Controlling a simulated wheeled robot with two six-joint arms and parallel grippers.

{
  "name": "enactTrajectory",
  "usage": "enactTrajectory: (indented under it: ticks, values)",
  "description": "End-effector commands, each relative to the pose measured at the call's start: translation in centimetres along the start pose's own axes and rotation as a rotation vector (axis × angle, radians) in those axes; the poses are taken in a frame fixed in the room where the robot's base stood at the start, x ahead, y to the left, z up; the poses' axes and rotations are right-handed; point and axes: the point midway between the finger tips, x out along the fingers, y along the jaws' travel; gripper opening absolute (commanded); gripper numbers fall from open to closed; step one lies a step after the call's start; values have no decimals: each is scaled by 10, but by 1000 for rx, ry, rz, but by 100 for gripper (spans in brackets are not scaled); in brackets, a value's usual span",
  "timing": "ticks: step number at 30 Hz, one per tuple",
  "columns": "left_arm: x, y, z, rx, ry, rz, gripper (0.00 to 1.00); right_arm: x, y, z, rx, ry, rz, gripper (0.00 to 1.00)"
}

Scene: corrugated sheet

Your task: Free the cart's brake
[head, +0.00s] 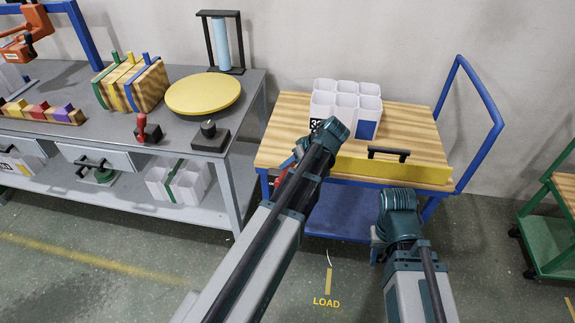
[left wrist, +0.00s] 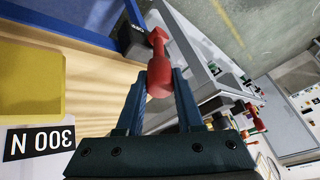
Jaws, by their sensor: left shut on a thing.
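The cart (head: 420,130) has a wooden top and a blue frame. At its left front edge is a red brake lever, mostly hidden behind my left arm in the head view. The left wrist view shows the lever's red knob (left wrist: 160,78) between the fingers of my left gripper (left wrist: 158,88), which is shut on it. A red stem runs from the knob to a black block (left wrist: 134,40) beside the wooden top. My right arm's end (head: 400,205) is in front of the cart; its fingers are hidden.
White bins (head: 345,100) stand on the cart, behind a yellow board (head: 400,170) with a black handle (head: 388,153). A grey workbench (head: 60,75) stands to the left and a green cart (head: 550,235) to the right. The floor in front has a LOAD mark (head: 326,301).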

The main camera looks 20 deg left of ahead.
Motion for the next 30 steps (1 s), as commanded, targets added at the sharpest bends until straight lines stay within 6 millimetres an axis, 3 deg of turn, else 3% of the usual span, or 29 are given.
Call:
enactTrajectory:
  ticks: [13,14,18,30]
  values:
    - [0,0,3,2,0,-6,0,2,0,0,0,0,0,39]
    - [0,0,3,2,0,-6,40,2,0,0,0,0,0,39]
    - [0,0,3,2,1,-6,65,2,0,0,0,0,0,39]
    - [-7,0,0,2,4,-5,66,-5,0,0,0,0,0,39]
